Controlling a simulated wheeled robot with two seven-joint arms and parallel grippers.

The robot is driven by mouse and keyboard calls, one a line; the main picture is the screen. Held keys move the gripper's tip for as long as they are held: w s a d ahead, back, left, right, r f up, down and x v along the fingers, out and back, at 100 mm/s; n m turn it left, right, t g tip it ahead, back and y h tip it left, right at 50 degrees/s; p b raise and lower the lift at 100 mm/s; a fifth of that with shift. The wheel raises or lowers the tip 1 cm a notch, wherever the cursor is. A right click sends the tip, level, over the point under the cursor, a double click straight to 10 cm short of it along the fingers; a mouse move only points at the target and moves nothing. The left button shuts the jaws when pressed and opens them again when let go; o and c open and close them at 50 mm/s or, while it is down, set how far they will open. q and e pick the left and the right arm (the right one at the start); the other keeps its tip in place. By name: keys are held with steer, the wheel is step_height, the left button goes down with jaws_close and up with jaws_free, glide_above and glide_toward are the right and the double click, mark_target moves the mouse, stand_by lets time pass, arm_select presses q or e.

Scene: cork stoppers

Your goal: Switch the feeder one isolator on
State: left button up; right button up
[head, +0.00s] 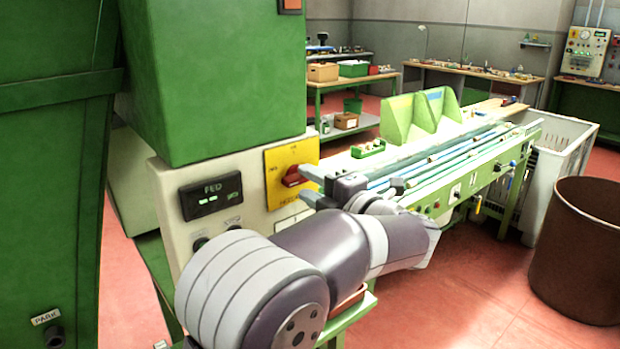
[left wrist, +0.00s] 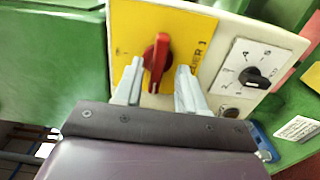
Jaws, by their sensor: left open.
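The feeder one isolator is a red rotary handle (head: 293,176) on a yellow plate (head: 276,163), on the cream control box below the green machine housing. In the left wrist view the red handle (left wrist: 157,58) stands nearly upright, leaning slightly, on its yellow plate (left wrist: 190,30). My left gripper (head: 309,184) is close in front of the plate. In the left wrist view its fingers (left wrist: 156,88) are open, one on each side of the handle's lower part, with gaps visible between. I cannot tell whether they touch it. My right gripper is not in view.
A black display marked FEO or similar (head: 211,195) sits left of the yellow plate. A white dial plate (left wrist: 240,66) with a black knob (left wrist: 257,79) is beside it. A long green conveyor (head: 450,180) runs behind my arm. A brown bin (head: 580,250) stands at the right.

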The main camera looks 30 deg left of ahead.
arm_select(q)
steer(key=shift+a+r, duration=0.1)
steer(key=shift+a, duration=0.25)
steer(key=shift+s+r, duration=0.1)
steer(key=shift+d, duration=0.15)
steer(key=shift+w, duration=0.25)
steer(key=shift+c, duration=0.9)
jaws_close()
